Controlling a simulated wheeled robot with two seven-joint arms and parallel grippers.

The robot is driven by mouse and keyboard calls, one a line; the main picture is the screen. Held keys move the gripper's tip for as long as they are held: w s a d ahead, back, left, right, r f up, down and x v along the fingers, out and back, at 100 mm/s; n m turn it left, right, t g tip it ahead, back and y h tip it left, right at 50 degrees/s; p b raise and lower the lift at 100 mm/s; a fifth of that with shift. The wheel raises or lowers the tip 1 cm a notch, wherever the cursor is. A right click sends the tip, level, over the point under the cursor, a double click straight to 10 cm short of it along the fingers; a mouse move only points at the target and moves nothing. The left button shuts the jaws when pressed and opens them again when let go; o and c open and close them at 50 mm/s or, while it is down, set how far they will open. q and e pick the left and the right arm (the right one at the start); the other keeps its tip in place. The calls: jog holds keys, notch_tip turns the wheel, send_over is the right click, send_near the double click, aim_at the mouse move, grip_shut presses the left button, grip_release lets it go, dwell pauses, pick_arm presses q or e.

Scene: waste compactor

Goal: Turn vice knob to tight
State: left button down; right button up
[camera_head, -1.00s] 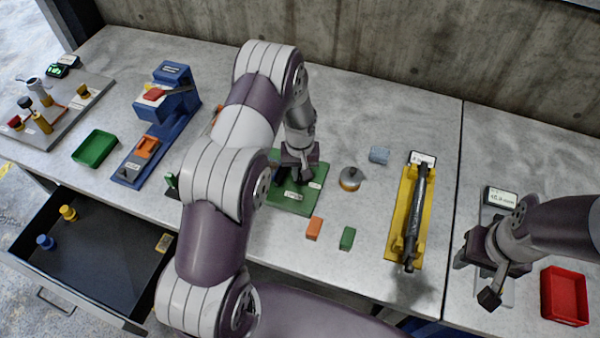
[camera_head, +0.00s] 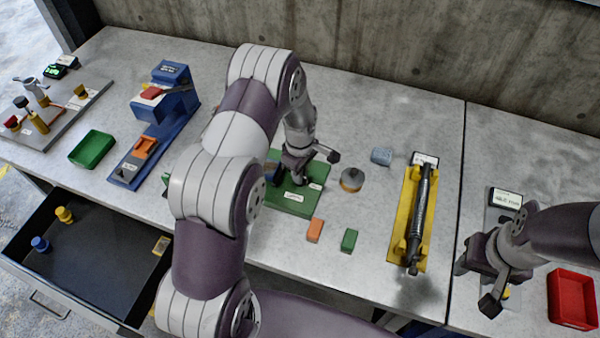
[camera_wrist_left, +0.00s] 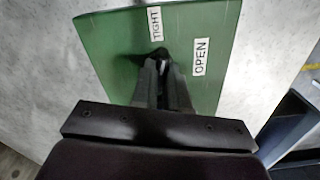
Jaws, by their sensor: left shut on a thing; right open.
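The vice's green base plate (camera_head: 290,203) lies on the bench under my left arm, which hides much of the vice. My left gripper (camera_head: 297,178) points down at the plate. In the left wrist view, its two dark fingers (camera_wrist_left: 165,85) are shut on the dark vice knob (camera_wrist_left: 150,58), which they mostly hide. A white TIGHT label (camera_wrist_left: 155,23) and an OPEN label (camera_wrist_left: 201,57) are on the green plate (camera_wrist_left: 105,40); the fingertips are near the TIGHT label. My right gripper (camera_head: 490,285) is open and empty over the bench at the right.
An orange block (camera_head: 315,230), a green block (camera_head: 349,240) and a round metal weight (camera_head: 352,180) stand close to the plate. A yellow fixture (camera_head: 405,230) is farther right, a red tray (camera_head: 572,300) at the far right. An open drawer (camera_head: 100,260) juts out front left.

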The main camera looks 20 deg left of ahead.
pick_arm(q)
jog(key=shift+n, duration=1.5)
jog(key=c, duration=1.1)
grip_release()
jog(key=shift+c, duration=0.2)
jog(key=shift+r, duration=0.1)
notch_tip(320, 180, up, 13)
jog(key=b, duration=0.2)
jog(key=shift+f+b, duration=0.2)
jog(key=shift+b, duration=0.2)
